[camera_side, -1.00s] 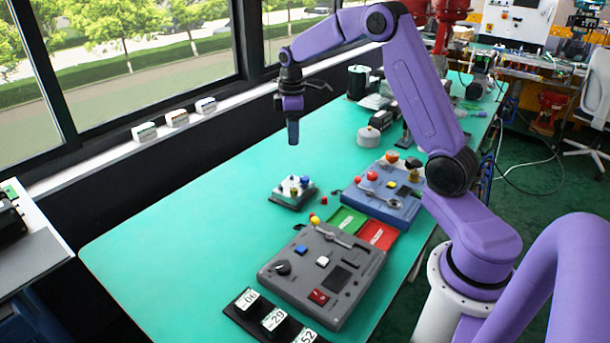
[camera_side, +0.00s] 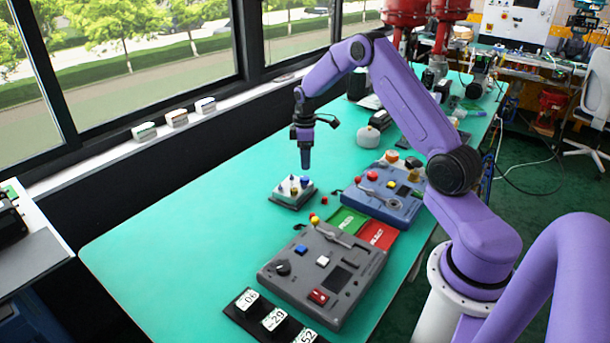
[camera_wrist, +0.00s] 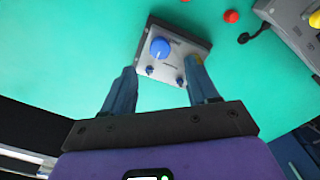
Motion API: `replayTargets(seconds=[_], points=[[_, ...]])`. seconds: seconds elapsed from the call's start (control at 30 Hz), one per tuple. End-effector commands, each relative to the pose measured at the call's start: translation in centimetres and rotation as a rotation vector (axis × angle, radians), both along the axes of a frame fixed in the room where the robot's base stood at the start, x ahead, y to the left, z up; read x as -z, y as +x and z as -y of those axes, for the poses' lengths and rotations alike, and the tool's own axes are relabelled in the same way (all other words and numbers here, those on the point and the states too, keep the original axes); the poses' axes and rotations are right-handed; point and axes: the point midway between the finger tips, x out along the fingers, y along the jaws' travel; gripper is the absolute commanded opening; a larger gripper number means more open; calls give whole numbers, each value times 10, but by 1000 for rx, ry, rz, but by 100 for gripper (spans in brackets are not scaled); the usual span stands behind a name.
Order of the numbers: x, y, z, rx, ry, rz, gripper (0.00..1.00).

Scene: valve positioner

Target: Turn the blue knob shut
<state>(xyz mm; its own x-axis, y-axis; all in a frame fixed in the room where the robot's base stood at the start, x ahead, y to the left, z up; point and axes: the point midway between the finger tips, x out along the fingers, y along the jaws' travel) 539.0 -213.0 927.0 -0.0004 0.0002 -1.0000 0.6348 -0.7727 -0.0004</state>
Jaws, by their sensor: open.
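The valve positioner (camera_side: 292,191) is a small grey box on the green table, with several small knobs on top. The blue knob (camera_wrist: 160,47) shows large and round in the wrist view, with a pale line on it. In the side view the blue knob (camera_side: 304,181) is tiny, beside yellow and dark parts. My gripper (camera_side: 306,168) points down just above the box, apart from it. In the wrist view my gripper (camera_wrist: 160,82) is open and empty, its two fingers apart, with the blue knob beyond the gap between their tips.
A grey control panel (camera_side: 290,285) and a blue control panel (camera_side: 400,209) stand nearby. Green (camera_side: 347,220) and red (camera_side: 379,235) mats lie between them. Number blocks (camera_side: 273,320) sit at the front. The table left of the positioner is clear.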

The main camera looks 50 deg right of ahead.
Motion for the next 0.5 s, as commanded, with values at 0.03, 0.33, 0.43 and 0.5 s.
replayTargets(seconds=[0.03,0.33,0.43,0.5], points=[[11,-1,0,1,1,-3,59],[57,0,0,0,0,-1,59],[65,0,0,0,0,-1,59],[68,-1,0,0,0,-1,59]])
